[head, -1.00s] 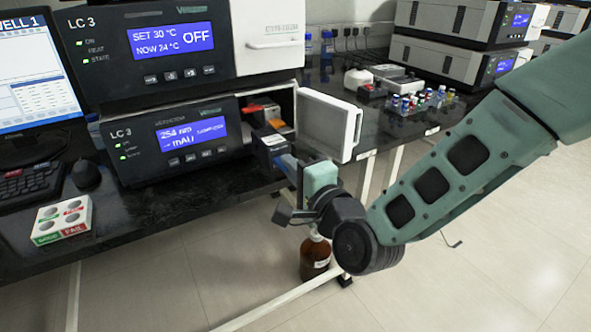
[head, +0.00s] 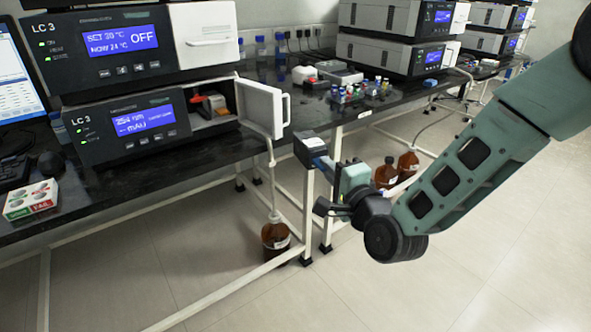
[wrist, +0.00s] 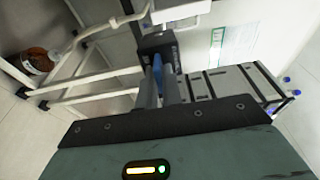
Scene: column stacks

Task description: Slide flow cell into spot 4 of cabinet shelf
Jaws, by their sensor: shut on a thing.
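My gripper (head: 326,166) is shut on a dark box-shaped flow cell (head: 310,147) with a pale label, held in the air off the bench's front edge. In the wrist view the flow cell (wrist: 158,42) sits at the fingertips, blue finger parts (wrist: 160,78) reaching to it. Its far side is hidden. I cannot make out a cabinet shelf with numbered spots for certain; a grey stack with dark gaps (wrist: 230,83) shows at the right of the wrist view.
The lower LC 3 unit (head: 135,120) has its white door (head: 262,108) open, with red and orange parts inside. Brown bottles (head: 275,238) stand on the floor below. Vials (head: 360,90) crowd the bench to the right. The front floor is clear.

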